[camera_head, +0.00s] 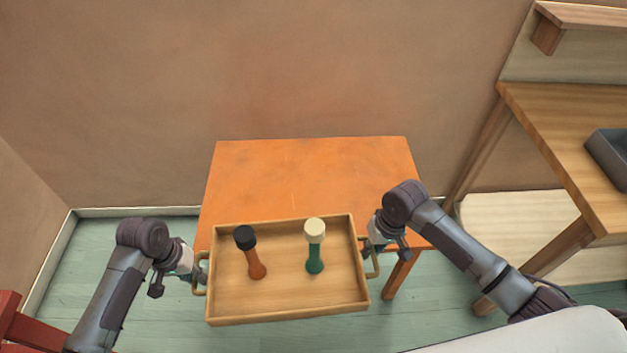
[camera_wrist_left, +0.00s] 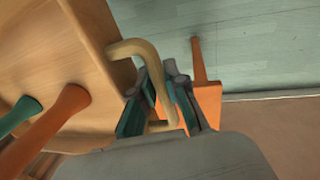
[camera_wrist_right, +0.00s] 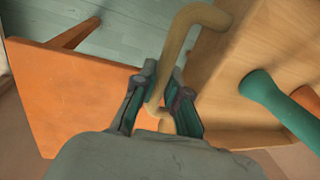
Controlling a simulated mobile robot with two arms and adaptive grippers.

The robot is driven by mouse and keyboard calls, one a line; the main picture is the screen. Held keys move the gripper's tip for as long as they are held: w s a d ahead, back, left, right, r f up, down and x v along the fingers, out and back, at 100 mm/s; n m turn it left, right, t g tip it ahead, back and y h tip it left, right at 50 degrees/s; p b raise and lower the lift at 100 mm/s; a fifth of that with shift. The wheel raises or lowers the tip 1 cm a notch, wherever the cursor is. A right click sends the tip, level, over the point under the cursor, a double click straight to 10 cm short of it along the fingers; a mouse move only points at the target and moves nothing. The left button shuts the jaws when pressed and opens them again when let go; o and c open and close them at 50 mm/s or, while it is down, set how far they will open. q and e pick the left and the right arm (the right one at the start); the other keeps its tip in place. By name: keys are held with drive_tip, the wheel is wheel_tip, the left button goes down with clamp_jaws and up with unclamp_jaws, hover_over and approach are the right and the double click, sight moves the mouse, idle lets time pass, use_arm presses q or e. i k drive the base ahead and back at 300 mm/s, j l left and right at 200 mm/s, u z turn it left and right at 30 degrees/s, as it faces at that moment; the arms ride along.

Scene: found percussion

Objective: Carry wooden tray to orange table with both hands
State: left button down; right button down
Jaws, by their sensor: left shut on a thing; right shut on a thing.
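The wooden tray (camera_head: 290,300) is held between my two grippers in the head view, in front of and partly overlapping the near edge of the orange table (camera_head: 310,170). An orange mallet with a black head (camera_head: 254,262) and a green mallet with a cream head (camera_head: 315,250) stand in the tray. My left gripper (camera_head: 200,273) is shut on the tray's left handle, which shows between its fingers in the left wrist view (camera_wrist_left: 158,90). My right gripper (camera_head: 372,252) is shut on the right handle, also seen in the right wrist view (camera_wrist_right: 165,85). Whether the tray touches the table cannot be told.
The orange tabletop is bare where visible. A wooden workbench (camera_head: 560,130) with a grey bin (camera_head: 608,155) stands at the right, with a shelf (camera_head: 585,15) above it. A red piece of furniture (camera_head: 28,328) is at the lower left. A wall is behind the table.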

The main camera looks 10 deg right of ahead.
sight(315, 187)
drive_tip(key=i+l, duration=0.15)
drive_tip(key=i, duration=0.25)
drive_tip(key=i+l+z, duration=0.1)
drive_tip(key=i, duration=0.35)
drive_tip(key=i+l, duration=0.2)
drive_tip(key=i, duration=0.2)
